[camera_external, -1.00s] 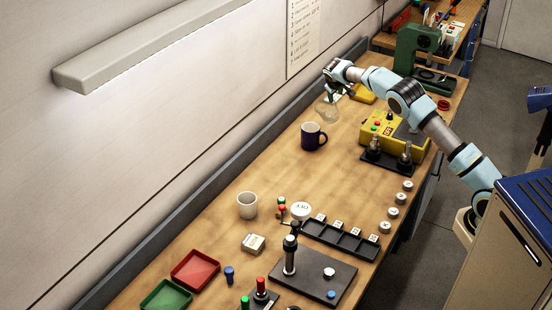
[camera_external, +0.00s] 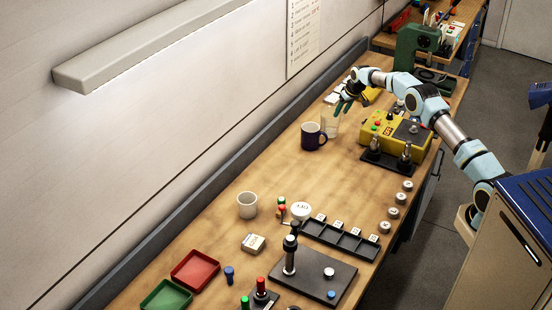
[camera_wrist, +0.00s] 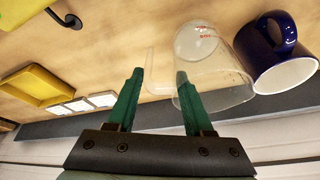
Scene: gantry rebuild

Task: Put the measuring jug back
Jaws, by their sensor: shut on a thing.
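The measuring jug (camera_external: 331,119) is clear, with red markings that show in the wrist view (camera_wrist: 215,65). It appears upright, close beside the dark blue mug (camera_external: 313,137), which also shows in the wrist view (camera_wrist: 275,55). My gripper (camera_external: 345,104) has green fingers and is shut on the jug at its handle side. In the wrist view, the fingers (camera_wrist: 155,95) stand apart with the clear handle between them, and one finger overlaps the jug wall. I cannot tell whether the jug's base touches the bench.
The yellow control box (camera_external: 390,133) stands right of the jug. A yellow tray (camera_wrist: 35,87) and white tiles (camera_wrist: 82,105) lie on the other side of my gripper. A white cup (camera_external: 247,205) stands nearer the camera. Bare bench lies between the cup and mug.

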